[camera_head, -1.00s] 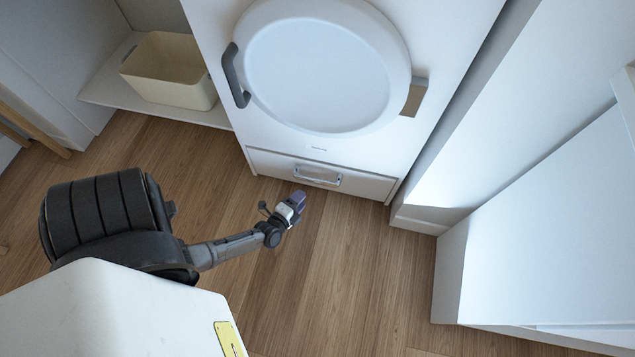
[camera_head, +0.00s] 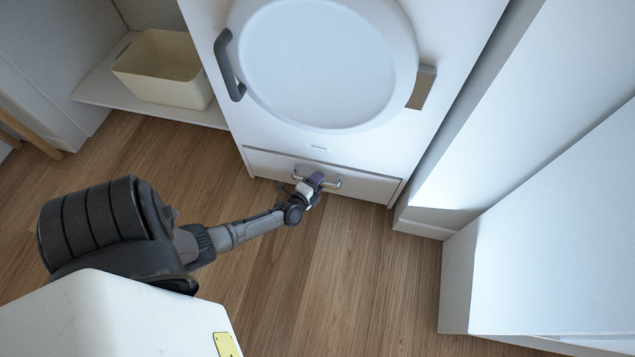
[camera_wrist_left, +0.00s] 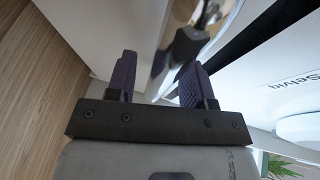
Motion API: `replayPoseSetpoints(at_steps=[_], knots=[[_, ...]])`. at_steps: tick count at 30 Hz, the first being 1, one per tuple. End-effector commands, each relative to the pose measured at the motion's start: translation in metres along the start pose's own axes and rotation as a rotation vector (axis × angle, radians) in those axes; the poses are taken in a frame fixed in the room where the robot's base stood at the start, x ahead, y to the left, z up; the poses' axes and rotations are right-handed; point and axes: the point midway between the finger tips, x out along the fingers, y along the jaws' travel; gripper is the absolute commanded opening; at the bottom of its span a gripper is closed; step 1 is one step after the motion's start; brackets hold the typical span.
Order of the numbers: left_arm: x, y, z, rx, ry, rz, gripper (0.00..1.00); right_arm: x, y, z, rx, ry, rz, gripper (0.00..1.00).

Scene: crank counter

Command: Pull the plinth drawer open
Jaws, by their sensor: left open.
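The plinth drawer (camera_head: 267,165) is a low white front under the round-doored appliance, and it looks shut. Its metal bar handle (camera_head: 337,184) is partly hidden by my left gripper (camera_head: 316,182). In the left wrist view the two dark purple fingers of my left gripper (camera_wrist_left: 157,78) are apart. The shiny handle (camera_wrist_left: 183,42) shows just beyond and between the fingertips; I cannot tell whether they touch it. My right gripper is not in view.
The white appliance (camera_head: 285,143) has a round door (camera_head: 320,65) with a dark grey handle (camera_head: 228,65). A cream bin (camera_head: 165,75) stands on a low shelf at left. White cabinets (camera_head: 540,230) stand at right. The wooden floor (camera_head: 350,275) before the drawer is clear.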

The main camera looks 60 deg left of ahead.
Motion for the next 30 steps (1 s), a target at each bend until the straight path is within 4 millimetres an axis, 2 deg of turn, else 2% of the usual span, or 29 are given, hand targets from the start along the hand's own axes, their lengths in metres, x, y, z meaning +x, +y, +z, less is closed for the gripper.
replayPoseSetpoints(at_steps=[4,19,26,30], knots=[[-0.0001,-0.0001,0.0001,0.0,0.0,0.0,0.47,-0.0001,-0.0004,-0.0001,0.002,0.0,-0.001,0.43],[-0.0003,-0.0001,0.0,0.0,0.0,-0.001,0.0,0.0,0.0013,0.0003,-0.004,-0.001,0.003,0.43],[-0.0004,-0.0002,-0.0001,0.0,0.0,-0.001,0.0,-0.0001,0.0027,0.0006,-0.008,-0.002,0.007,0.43],[-0.0047,-0.0006,-0.0074,0.0,0.008,0.001,0.0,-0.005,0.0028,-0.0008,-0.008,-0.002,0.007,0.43]])
